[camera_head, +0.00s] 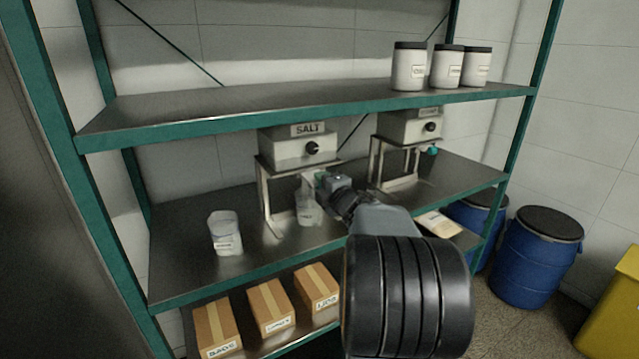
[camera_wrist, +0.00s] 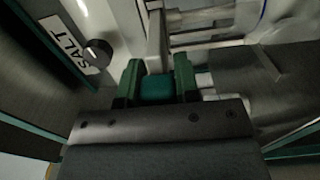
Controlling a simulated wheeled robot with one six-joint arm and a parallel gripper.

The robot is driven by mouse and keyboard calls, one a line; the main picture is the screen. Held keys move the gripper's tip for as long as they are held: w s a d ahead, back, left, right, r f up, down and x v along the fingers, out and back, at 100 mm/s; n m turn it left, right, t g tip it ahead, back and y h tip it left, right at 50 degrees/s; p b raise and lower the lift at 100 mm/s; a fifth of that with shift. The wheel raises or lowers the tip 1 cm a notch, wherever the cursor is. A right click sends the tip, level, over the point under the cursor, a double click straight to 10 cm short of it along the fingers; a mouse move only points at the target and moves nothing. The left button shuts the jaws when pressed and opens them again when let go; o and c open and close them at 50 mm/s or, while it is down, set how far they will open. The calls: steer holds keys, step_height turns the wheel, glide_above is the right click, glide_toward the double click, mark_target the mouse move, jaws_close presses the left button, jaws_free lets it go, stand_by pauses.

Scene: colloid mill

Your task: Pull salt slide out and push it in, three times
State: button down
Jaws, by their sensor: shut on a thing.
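The salt dispenser (camera_head: 299,146), a pale box labelled SALT with a black knob, stands on a metal stand on the middle shelf. Its label and knob also show at the upper left of the wrist view (camera_wrist: 97,53). In the wrist view, the teal slide handle (camera_wrist: 156,88) sits between the two green fingers of my gripper (camera_wrist: 157,82), which is shut on it. A pale bar runs from the handle toward the dispenser. In the head view my gripper (camera_head: 318,179) is under the dispenser's front right side, and the handle is hidden. A clear container (camera_head: 307,208) stands below.
A second dispenser (camera_head: 410,127) with a teal handle (camera_head: 432,151) stands to the right. The upper shelf edge (camera_head: 300,114) is close above. Labelled boxes (camera_head: 268,306) lie below.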

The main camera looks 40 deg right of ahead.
steer(key=c, duration=0.8)
jaws_free()
steer(key=shift+c, duration=0.2)
steer(key=s+a+b, duration=0.1)
steer(key=s+a, duration=0.1)
steer(key=s, duration=1.1)
steer(key=shift+s, duration=0.35)
steer(key=shift+d, duration=0.1)
